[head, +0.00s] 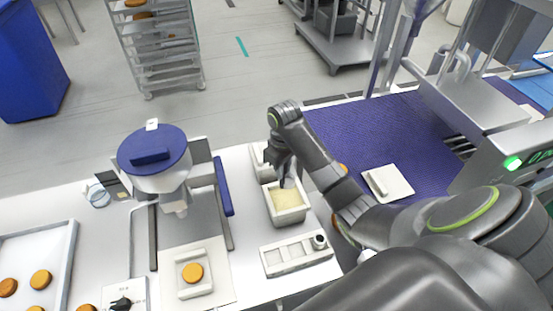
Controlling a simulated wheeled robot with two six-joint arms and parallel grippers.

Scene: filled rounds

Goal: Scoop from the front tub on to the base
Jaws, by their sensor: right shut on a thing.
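The front tub (290,218) is a pale open box holding a cream-coloured filling, on the white worktop right of the dispensing machine. My right gripper (284,174) reaches down over the tub's far end. It is shut on the scoop (289,182), of which only a small part shows; I cannot tell how deep it sits or whether it is loaded. The base (193,272) is a round orange-brown piece on a pale square holder (205,286) below the machine, left of the tub. My left gripper is not in view.
A second tub (258,152) stands behind the front one, partly hidden by my arm. The machine with a blue lid (150,148) stands between tubs and tray. A pale panel with a dark knob (297,255) lies in front of the tub. A tray (70,245) of rounds is at left.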

